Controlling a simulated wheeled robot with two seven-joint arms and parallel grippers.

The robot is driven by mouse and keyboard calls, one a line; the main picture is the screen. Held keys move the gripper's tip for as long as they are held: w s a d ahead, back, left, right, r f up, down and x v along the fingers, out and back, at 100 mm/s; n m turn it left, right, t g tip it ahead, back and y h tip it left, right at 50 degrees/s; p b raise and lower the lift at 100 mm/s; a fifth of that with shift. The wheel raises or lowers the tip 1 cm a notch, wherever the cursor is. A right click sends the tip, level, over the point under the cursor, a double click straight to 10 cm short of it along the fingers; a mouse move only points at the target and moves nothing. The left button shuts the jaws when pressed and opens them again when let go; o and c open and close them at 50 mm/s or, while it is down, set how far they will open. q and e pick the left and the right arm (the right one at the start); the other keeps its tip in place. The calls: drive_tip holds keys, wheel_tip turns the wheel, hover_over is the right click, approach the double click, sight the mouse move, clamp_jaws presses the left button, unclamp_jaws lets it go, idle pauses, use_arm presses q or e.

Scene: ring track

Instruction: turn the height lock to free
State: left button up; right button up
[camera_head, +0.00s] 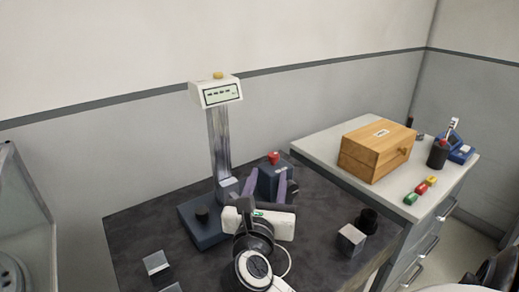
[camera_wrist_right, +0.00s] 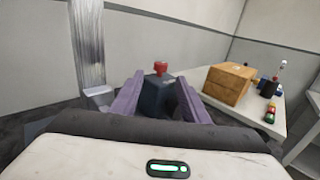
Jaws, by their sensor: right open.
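A measuring stand has a dark blue base (camera_head: 196,232), an upright metal column (camera_head: 219,150) and a white display head (camera_head: 216,93) with a yellow button on top. A light grey carriage part (camera_head: 228,184) sits low on the column; it also shows in the right wrist view (camera_wrist_right: 98,96). A dark blue block (camera_head: 268,177) with a red knob (camera_head: 274,157) stands right of the column. I cannot tell which part is the height lock. My right gripper (camera_head: 267,186) is open, its purple fingers on either side of the block in view; contact is unclear. My left gripper is not in view.
Metal cubes (camera_head: 351,239) and a black cup (camera_head: 367,221) stand on the dark bench (camera_head: 140,222). A side cabinet (camera_head: 325,138) at right holds a wooden box (camera_head: 372,155), a pen cup (camera_head: 437,155) and small coloured pieces (camera_head: 421,188). The bench's left part is mostly clear.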

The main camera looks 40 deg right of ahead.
sight(273, 159)
drive_tip(key=p+x, duration=0.1)
drive_tip(key=x, duration=0.8)
drive_tip(key=shift+s+r+p, duration=0.1)
drive_tip(key=shift+s+p, duration=0.05)
drive_tip(key=shift+p, duration=0.15)
drive_tip(key=shift+w+d, duration=0.4)
drive_tip(key=shift+d, duration=0.1)
clamp_jaws()
